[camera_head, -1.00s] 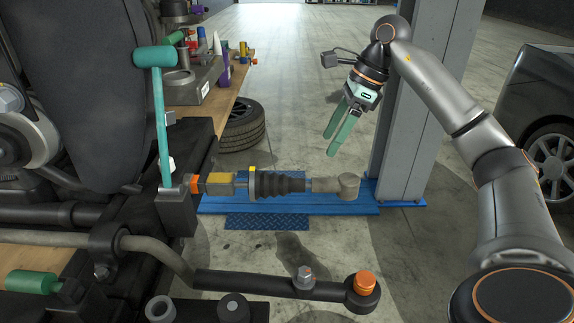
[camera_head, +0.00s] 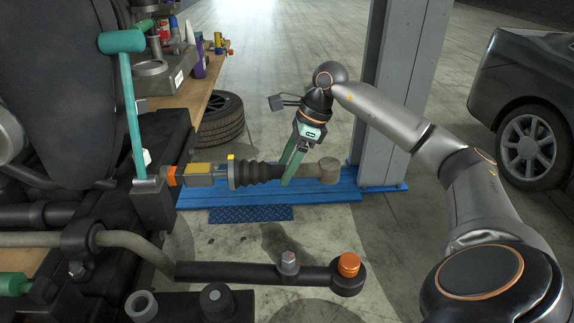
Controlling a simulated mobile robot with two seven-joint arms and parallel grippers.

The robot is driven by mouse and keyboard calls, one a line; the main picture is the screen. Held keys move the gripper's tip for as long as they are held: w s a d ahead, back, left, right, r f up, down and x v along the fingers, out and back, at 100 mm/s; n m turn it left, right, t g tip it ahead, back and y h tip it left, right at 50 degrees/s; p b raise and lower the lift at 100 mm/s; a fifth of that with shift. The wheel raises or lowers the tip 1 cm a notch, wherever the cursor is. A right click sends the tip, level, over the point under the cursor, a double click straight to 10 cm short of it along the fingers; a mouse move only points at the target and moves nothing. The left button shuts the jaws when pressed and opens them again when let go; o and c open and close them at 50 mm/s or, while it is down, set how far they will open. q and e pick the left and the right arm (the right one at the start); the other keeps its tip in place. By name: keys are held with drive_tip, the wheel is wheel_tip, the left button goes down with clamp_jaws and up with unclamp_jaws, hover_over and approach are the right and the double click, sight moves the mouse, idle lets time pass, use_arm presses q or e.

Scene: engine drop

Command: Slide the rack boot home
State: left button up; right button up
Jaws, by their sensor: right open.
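The rack boot (camera_head: 258,173) is a black ribbed bellows on the horizontal steering rack. A yellow mark (camera_head: 231,157) sits at its left end. To its left is the rack housing (camera_head: 198,172) with a yellow face and an orange ring. To its right the grey tie rod end (camera_head: 327,172) sticks out. My right gripper (camera_head: 290,175) points down at the rod just right of the boot, with green fingers. Its fingers overlap the rod in the picture; I cannot tell whether they touch it. My left gripper is out of view.
A teal mallet (camera_head: 128,90) stands upright at left. A dark bar with an orange-capped end (camera_head: 348,265) crosses the foreground. Behind are a blue lift base (camera_head: 270,196), a grey post (camera_head: 400,90), a tyre (camera_head: 221,120) and a cluttered bench. A car (camera_head: 525,100) stands at right.

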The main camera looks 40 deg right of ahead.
drive_tip(key=shift+c, duration=0.4)
clamp_jaws()
idle(1.0)
